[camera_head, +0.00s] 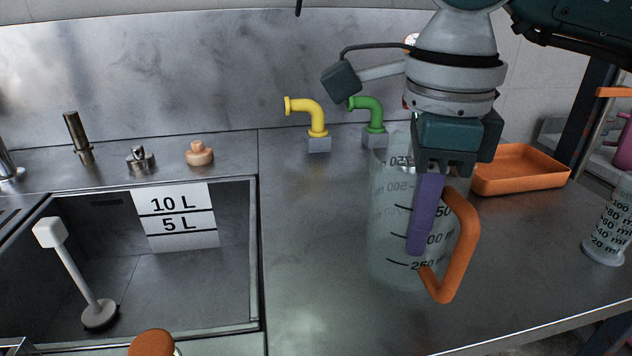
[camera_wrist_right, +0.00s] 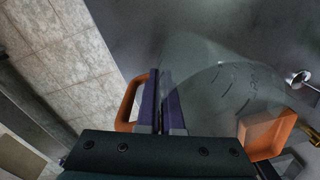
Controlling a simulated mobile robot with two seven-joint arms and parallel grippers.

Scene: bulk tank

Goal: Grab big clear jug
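The big clear jug (camera_head: 388,225), with black volume marks and an orange handle (camera_head: 462,250), is upright over the counter right of the sink. Whether its base touches the counter is hard to tell. My right gripper (camera_head: 425,215) points down at the jug's handle side, its purple fingers overlapping the jug. In the right wrist view the fingers (camera_wrist_right: 163,105) are close together, with the handle (camera_wrist_right: 128,105) on their left and the clear jug body (camera_wrist_right: 215,85) on their right. They appear shut on the jug's wall; the contact itself is hidden. My left gripper is not in view.
The sink (camera_head: 255,270) on the left holds a white-headed stick (camera_head: 75,270) and a 10 L / 5 L label (camera_head: 178,215). Yellow (camera_head: 308,112) and green (camera_head: 372,112) pipes stand behind. An orange tray (camera_head: 520,172) and smaller measuring vessel (camera_head: 607,235) are at right.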

